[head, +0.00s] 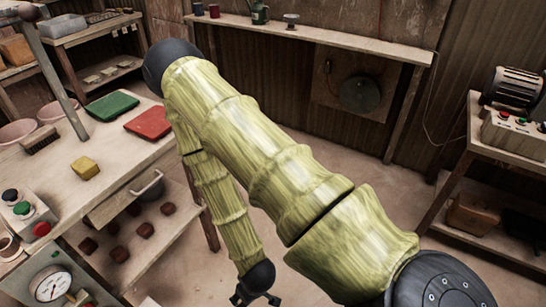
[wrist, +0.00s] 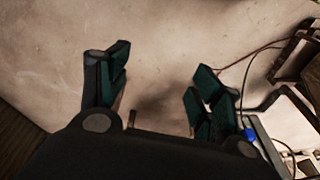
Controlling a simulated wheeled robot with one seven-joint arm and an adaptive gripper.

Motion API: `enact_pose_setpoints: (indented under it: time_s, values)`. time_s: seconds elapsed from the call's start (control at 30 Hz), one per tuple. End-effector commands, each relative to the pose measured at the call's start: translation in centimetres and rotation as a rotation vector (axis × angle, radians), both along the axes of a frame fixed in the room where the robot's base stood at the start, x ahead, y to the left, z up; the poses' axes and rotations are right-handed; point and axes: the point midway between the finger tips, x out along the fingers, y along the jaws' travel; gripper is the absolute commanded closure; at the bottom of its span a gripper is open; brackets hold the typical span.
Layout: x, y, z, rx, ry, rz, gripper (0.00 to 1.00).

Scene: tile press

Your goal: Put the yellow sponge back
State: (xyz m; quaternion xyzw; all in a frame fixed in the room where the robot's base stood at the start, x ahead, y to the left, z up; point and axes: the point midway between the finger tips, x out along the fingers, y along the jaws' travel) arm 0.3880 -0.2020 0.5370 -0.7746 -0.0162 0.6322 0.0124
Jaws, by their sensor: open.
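The yellow sponge (head: 85,168) lies on the wooden workbench (head: 130,160) at the left in the head view. My gripper (head: 257,299) hangs low at the bottom edge of the head view, to the right of and well away from the sponge. In the wrist view my gripper (wrist: 160,90) has its two dark green fingers spread apart, with nothing between them and bare floor beyond. The sponge is not in the wrist view.
A green tray (head: 111,106), a red tray (head: 149,123) and a brush (head: 39,139) are on the bench. A drawer (head: 125,205) with a handle faces the open floor. A button box (head: 25,215) stands at the front left. A side table (head: 515,148) is at the right.

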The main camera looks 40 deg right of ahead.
Motion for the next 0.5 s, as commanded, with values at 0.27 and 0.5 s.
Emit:
enact_pose_setpoints:
  time_s: [0.27, 0.5]
  values:
    - [-7.8, -2.5, -2.3, -0.027, 0.195, -0.042, 0.35]
    - [-8.2, -2.6, -2.4, -0.029, 0.205, -0.044, 0.35]
